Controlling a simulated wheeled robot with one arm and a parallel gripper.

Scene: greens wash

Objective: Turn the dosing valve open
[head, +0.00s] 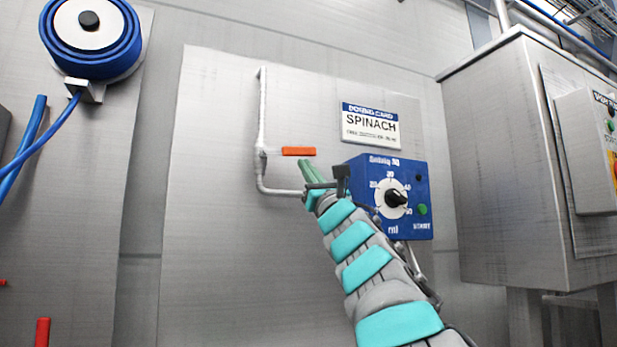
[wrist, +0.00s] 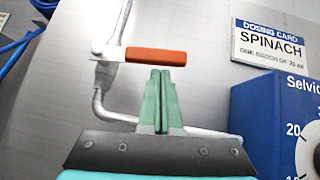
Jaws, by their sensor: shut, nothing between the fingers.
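The dosing valve has an orange-red lever handle (head: 298,151) on a grey pipe (head: 262,110) fixed to the steel wall panel. The handle lies horizontal, pointing right from the vertical pipe. In the wrist view the handle (wrist: 156,56) is just beyond my fingertips. My gripper (head: 304,163) has green fingers pressed together and empty, just below the handle's right part. The fingers also show shut in the wrist view (wrist: 160,75). I cannot tell whether the fingertips touch the handle.
A blue dosing box (head: 390,165) with a dial (head: 394,198) is right of my gripper, close to my arm. A SPINACH card (head: 370,127) hangs above it. A steel cabinet (head: 510,170) stands at right, a blue hose reel (head: 90,35) at upper left. The panel left of the pipe is clear.

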